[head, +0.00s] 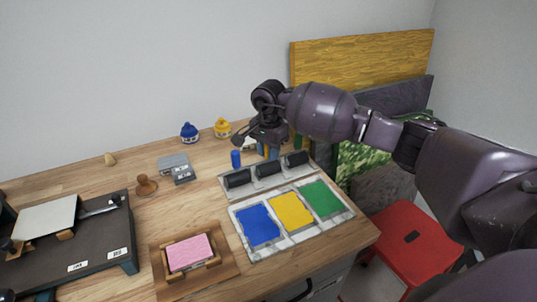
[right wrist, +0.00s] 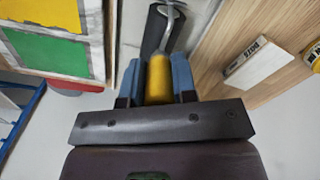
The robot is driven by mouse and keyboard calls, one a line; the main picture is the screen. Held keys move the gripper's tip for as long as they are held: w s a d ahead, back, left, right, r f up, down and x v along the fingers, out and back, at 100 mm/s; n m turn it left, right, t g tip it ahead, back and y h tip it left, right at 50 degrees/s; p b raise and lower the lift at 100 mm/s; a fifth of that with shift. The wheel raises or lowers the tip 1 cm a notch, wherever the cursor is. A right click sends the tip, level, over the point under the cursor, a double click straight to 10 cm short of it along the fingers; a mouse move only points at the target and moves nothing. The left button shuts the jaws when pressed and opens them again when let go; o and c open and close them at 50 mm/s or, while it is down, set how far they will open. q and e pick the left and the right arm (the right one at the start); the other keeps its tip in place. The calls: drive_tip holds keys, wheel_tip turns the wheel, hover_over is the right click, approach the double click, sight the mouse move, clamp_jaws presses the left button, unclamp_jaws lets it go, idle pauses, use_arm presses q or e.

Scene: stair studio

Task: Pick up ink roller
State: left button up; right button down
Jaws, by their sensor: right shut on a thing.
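Three ink rollers with black cylinders lie along a pale rack (head: 225,189) behind the ink slabs. The left roller (head: 237,179) has a blue handle and the right roller (head: 296,160) a green one. My right gripper (head: 268,152) is above and behind the middle roller (head: 267,168). In the right wrist view its blue fingers are shut on the yellow handle (right wrist: 158,80) of this roller, with the metal frame and black cylinder beyond. The gripper mostly hides this handle in the head view. I cannot tell whether the roller is clear of the rack. My left gripper is not in view.
A tray with blue, yellow and green ink slabs (head: 291,213) lies in front of the rack. A pink block in a wooden frame (head: 190,252), a stamp (head: 146,185) and a press (head: 88,238) stand to the left. A red stool (head: 412,238) is beside the table.

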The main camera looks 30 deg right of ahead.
drive_tip(key=shift+r, duration=0.15)
wheel_tip(320, 180, up, 20)
idle(0.6)
